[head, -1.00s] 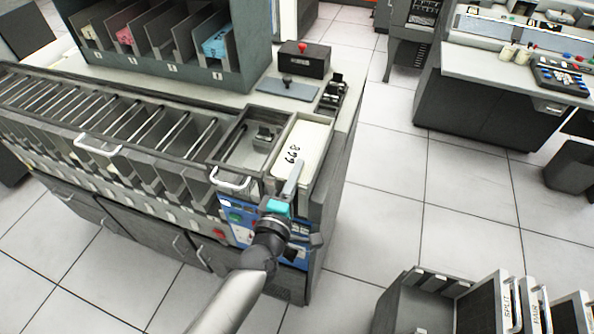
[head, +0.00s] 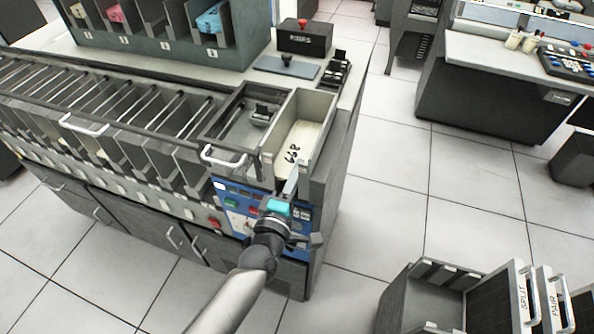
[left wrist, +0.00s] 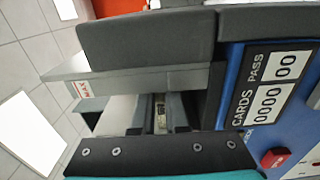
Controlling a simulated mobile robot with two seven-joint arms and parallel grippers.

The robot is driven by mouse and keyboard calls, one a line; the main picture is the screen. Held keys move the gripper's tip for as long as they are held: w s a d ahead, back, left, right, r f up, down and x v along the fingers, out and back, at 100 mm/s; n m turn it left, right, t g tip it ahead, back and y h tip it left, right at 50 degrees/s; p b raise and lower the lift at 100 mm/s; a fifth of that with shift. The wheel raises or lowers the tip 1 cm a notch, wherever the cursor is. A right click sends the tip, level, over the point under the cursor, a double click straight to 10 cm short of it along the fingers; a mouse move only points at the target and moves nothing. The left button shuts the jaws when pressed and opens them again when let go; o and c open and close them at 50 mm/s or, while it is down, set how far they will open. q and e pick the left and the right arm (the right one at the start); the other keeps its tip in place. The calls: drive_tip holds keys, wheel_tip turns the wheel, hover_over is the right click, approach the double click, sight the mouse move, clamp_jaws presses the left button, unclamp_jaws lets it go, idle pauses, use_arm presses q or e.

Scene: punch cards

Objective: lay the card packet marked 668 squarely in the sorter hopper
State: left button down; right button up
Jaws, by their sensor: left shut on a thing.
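The card packet marked 668 (head: 299,145) is a cream stack lying low in the sorter hopper (head: 319,107), between its pale side walls, with its number facing up. It looks roughly lined up with the walls; whether it rests flat on the hopper floor cannot be told. My left gripper (head: 291,180) is at the near, open end of the hopper, shut on the packet's near end. In the left wrist view the dark finger parts (left wrist: 157,114) reach into the hopper mouth, and the packet is mostly hidden. My right gripper is not in view.
A metal tray (head: 237,144) with a small dark block adjoins the hopper on the left. The blue control panel (head: 240,207) is below. A black box with a red button (head: 304,38) stands behind. A grey cart (head: 418,297) stands on the floor at lower right.

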use_arm(q)
drive_tip(key=c, duration=0.8)
unclamp_jaws()
drive_tip(key=shift+c, duration=0.2)
drive_tip(key=v, duration=1.5)
drive_tip(key=shift+a, duration=0.1)
